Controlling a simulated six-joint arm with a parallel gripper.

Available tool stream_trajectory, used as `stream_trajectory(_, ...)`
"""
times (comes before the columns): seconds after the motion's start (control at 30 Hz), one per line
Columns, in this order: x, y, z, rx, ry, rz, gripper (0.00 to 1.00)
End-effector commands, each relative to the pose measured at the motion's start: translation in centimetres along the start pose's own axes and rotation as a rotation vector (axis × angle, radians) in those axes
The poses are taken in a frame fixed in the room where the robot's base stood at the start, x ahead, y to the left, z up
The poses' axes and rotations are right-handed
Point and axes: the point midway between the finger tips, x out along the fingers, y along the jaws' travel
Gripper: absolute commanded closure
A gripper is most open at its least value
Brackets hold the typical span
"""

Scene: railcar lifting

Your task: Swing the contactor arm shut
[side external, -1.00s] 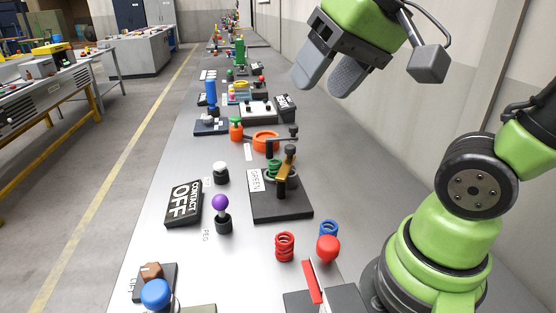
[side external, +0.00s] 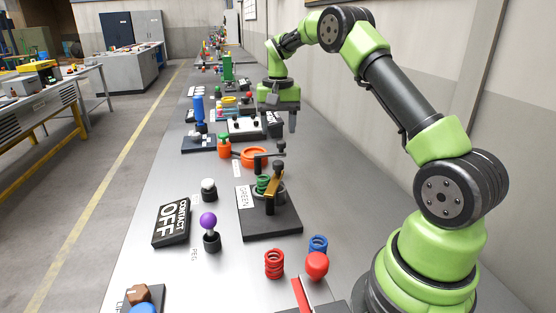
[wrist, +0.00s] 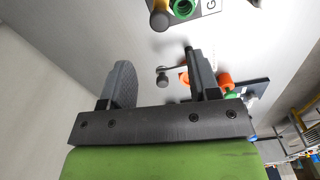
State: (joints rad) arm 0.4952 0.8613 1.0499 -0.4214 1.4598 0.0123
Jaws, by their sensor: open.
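A brass-coloured arm (side external: 274,186) with a black knob, which looks like the contactor arm, stands on a black base plate (side external: 282,226) labelled GREEN. A green spring (side external: 262,184) is beside it. In the wrist view the brass arm (wrist: 160,7) and green spring (wrist: 184,8) are at the top edge, partly cut off. I cannot tell whether the arm touches a contact. My gripper (side external: 279,115) is open and empty, fingers down, beyond the plate and apart from it. Both fingers show in the wrist view (wrist: 158,62).
A CONTACT OFF sign (side external: 171,222) lies left of the plate. An orange ring (side external: 254,162) and a dark crank-like bar (side external: 268,155) stand behind it. Bare bench lies right of the plate.

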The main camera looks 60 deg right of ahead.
Motion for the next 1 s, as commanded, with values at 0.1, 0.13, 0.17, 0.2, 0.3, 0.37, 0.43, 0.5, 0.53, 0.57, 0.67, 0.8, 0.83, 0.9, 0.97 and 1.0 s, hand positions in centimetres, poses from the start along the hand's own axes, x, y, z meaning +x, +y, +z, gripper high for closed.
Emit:
stream_trajectory(0.1,1.6,0.0,0.1,-0.001,-0.005,0.002,0.44)
stream_trajectory(0.13,2.2,0.0,0.1,0.0,-0.006,0.002,0.44)
stream_trajectory(0.17,2.7,0.0,0.1,-0.001,-0.006,0.002,0.44)
stream_trajectory(0.2,3.5,0.0,0.1,-0.001,-0.006,0.003,0.44)
stream_trajectory(0.3,5.5,0.0,0.1,-0.002,-0.005,0.002,0.44)
stream_trajectory(0.37,6.5,0.0,0.1,0.0,-0.005,0.0,0.44)
stream_trajectory(0.43,7.6,0.0,0.1,-0.002,-0.003,0.001,0.44)
stream_trajectory(0.5,8.4,0.0,0.1,-0.001,-0.003,0.0,0.44)
stream_trajectory(0.53,8.7,0.0,0.1,-0.001,-0.003,-0.001,0.44)
stream_trajectory(0.57,8.9,0.0,0.1,0.0,-0.003,-0.001,0.44)
stream_trajectory(0.67,9.3,0.0,0.1,-0.001,0.0,-0.002,0.44)
stream_trajectory(0.8,9.5,0.0,0.1,-0.001,0.0,-0.002,0.44)
stream_trajectory(0.83,9.5,0.0,0.1,-0.001,0.0,-0.002,0.44)
stream_trajectory(0.9,9.4,0.0,0.1,-0.001,0.0,-0.002,0.44)
stream_trajectory(0.97,9.4,0.0,0.1,-0.001,0.0,-0.002,0.51)
stream_trajectory(1.0,9.4,0.0,0.1,-0.001,0.001,-0.002,0.6)
